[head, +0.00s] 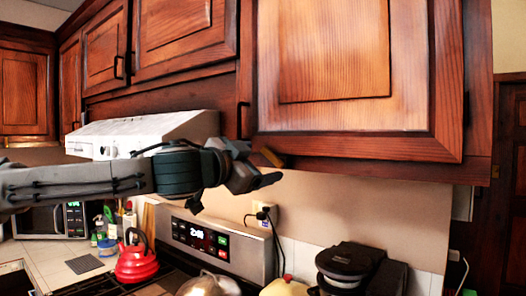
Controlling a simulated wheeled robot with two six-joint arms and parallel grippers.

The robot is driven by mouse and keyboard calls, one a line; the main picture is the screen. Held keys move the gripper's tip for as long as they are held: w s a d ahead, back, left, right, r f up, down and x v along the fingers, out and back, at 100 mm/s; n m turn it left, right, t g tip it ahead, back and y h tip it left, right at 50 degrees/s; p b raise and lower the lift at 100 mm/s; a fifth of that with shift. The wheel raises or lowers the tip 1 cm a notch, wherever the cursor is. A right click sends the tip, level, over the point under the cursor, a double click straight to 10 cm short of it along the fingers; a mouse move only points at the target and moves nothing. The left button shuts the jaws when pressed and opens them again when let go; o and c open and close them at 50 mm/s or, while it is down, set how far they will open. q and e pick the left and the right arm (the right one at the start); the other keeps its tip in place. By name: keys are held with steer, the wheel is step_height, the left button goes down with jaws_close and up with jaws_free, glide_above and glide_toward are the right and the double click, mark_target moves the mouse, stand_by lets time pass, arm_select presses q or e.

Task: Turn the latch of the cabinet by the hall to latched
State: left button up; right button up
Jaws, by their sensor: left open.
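The cabinet by the hall (350,118) is the wooden upper cabinet at the right in the head view, beside a dark doorway. Its panelled door looks closed, and a dark pull handle (242,120) shows at its left edge. My left gripper (264,165) is open, just below the lower left corner of this door. A small brown piece (266,156) shows at its fingertips under the door edge. It may be the latch, but I cannot tell its position or whether the fingers touch it. My right gripper is out of view.
A white range hood (140,132) is behind my left arm. Below are an oven control panel (205,240), a red kettle (136,260), a metal lid (208,285) and a black appliance (350,268). The wall space right of the gripper is clear.

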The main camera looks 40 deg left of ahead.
mark_target(272, 157)
arm_select(q)
steer(key=shift+w+a+r, duration=0.1)
steer(key=shift+w+r, duration=0.05)
steer(key=shift+w, duration=0.25)
steer(key=shift+w+p, duration=0.3)
steer(key=shift+w, duration=0.4)
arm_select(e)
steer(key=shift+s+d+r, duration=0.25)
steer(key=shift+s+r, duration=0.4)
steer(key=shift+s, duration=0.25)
arm_select(q)
steer(key=shift+c, duration=0.4)
steer(key=c, duration=0.9)
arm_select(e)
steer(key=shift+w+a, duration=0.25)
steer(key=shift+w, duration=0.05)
